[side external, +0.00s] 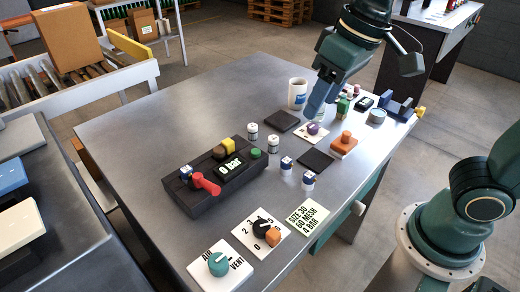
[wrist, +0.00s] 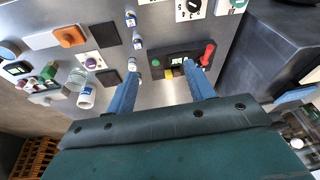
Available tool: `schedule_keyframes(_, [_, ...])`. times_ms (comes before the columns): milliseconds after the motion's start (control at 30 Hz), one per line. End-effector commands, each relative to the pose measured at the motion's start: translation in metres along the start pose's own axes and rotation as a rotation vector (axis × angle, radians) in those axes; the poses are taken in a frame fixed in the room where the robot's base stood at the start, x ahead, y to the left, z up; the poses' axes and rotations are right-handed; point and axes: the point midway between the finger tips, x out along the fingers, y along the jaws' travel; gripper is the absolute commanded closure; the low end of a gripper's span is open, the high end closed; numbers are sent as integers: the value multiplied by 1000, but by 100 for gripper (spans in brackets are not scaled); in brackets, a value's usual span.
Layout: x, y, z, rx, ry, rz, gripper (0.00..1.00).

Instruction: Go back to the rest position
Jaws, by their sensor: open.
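My gripper (side external: 317,105) hangs over the far right part of the grey table (side external: 170,120), above the area by the white mug (side external: 297,93) and a white plate with a purple knob (side external: 313,128). In the wrist view my gripper (wrist: 162,80) has its two blue fingers wide apart with nothing between them. The black console (side external: 222,183) with a red lever and a "0 bar" display stands apart from the gripper, nearer the camera. Whether the fingertips touch anything below cannot be told from the side view.
Small white bottles (side external: 286,165) stand by the console. Knob plates (side external: 218,264) are at the front. The table's far left is clear.

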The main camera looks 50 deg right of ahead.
Motion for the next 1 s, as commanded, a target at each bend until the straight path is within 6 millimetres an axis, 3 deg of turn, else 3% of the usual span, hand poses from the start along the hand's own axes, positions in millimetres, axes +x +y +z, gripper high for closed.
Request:
schedule_keyframes(200, [-13,44,33,37,86,28,47])
schedule_keyframes(433, [-16,76,71,64,166,72,47])
schedule_keyframes(700, [-15,91,95,76,214,108,47])
schedule_keyframes(1000, [-14,92,97,76,216,111,47])
